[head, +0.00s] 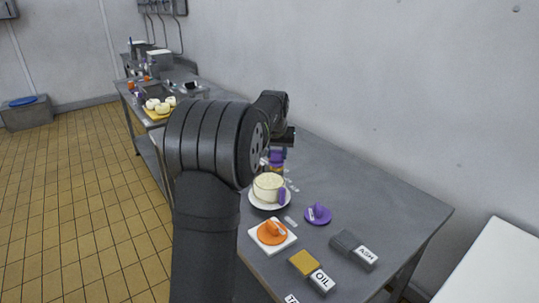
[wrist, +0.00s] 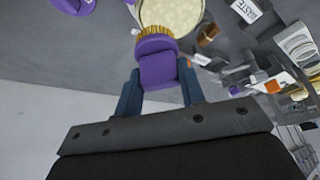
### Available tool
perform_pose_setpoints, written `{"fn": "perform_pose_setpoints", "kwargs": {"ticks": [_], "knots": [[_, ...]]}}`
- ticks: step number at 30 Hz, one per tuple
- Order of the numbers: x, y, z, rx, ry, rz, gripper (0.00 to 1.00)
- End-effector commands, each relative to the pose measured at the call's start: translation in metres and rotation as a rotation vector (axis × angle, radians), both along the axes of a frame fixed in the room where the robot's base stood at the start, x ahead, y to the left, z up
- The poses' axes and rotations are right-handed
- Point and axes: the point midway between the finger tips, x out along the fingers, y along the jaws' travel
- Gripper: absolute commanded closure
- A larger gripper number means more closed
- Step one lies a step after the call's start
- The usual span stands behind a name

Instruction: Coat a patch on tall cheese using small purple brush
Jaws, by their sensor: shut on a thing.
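My gripper (wrist: 160,82) is shut on a small purple brush (wrist: 157,66), one finger on each side of it. The brush's yellow bristles (wrist: 155,32) point at the pale round cheese (wrist: 172,14) and overlap its rim in the wrist view; I cannot tell whether they touch. In the head view the cheese (head: 268,186) sits on a white plate (head: 256,201), with a purple piece (head: 282,196) at its right side. Purple and yellow of the brush (head: 277,157) show just behind the cheese, below the dark wrist. My arm hides much of that area.
A purple handled disc (head: 317,214) lies right of the plate. An orange one (head: 272,232) lies on a white board (head: 286,243). A gold block (head: 304,262) by an OIL label and a grey block (head: 345,241) by an ASH label lie nearer. Bare grey table (head: 385,205) lies right.

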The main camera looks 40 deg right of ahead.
Motion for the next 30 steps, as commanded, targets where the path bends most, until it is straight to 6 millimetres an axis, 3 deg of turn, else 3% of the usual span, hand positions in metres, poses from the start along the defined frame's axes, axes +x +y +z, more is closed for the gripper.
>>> {"fn": "perform_pose_setpoints", "kwargs": {"ticks": [23, 24, 30], "knots": [[0.0, 0.001, -0.075, 0.003, 0.002, 0.001, 0.82], [0.005, 0.001, -0.073, -0.001, -0.001, 0.002, 0.86], [0.024, 0.001, -0.075, -0.001, -0.001, 0.003, 0.85]]}}
